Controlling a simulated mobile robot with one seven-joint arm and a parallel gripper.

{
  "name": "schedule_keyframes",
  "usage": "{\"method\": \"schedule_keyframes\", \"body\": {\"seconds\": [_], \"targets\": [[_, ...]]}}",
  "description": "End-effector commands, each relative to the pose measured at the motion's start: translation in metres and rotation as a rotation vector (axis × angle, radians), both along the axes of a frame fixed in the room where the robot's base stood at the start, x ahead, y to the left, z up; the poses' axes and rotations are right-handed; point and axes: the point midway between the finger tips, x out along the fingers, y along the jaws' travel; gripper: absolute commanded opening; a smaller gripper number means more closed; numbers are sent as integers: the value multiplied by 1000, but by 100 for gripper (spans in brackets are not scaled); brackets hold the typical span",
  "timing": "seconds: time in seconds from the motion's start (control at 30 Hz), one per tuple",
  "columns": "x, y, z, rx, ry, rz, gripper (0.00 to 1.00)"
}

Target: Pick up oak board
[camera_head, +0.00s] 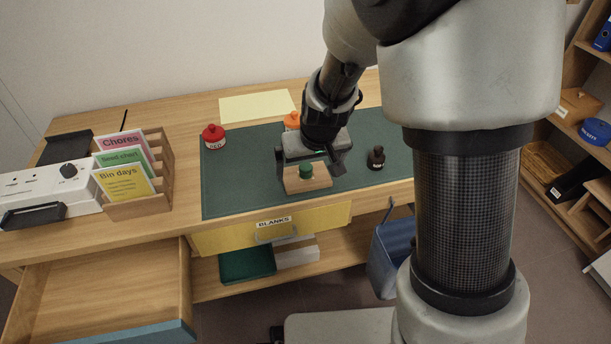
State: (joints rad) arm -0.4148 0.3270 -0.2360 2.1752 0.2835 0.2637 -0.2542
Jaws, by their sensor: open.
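The oak board (316,184) looks like a small light-wood block lying on the dark green desk mat (232,175). My gripper (309,167) is directly above the board, fingers pointing down. One finger is near the board's left end and the other near its right end. The jaws are open. I cannot tell whether the fingers touch the board. My gripper body hides the area behind it.
A red lidded pot (213,136), an orange object (291,120) and a dark knobbed stamp (376,157) stand around my gripper. A wooden card rack (160,170) is at the left. A yellow "BLANKS" drawer (320,219) is below the desk's front edge; an open drawer (100,290) juts out lower left.

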Motion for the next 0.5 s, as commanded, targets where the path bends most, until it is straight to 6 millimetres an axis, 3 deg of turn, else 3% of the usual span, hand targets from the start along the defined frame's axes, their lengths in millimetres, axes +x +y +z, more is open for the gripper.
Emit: {"method": "schedule_keyframes", "body": {"seconds": [0.2,0.5], "targets": [[14,2,-35,-1,1,-1,100],[17,3,-38,0,0,0,97]]}}
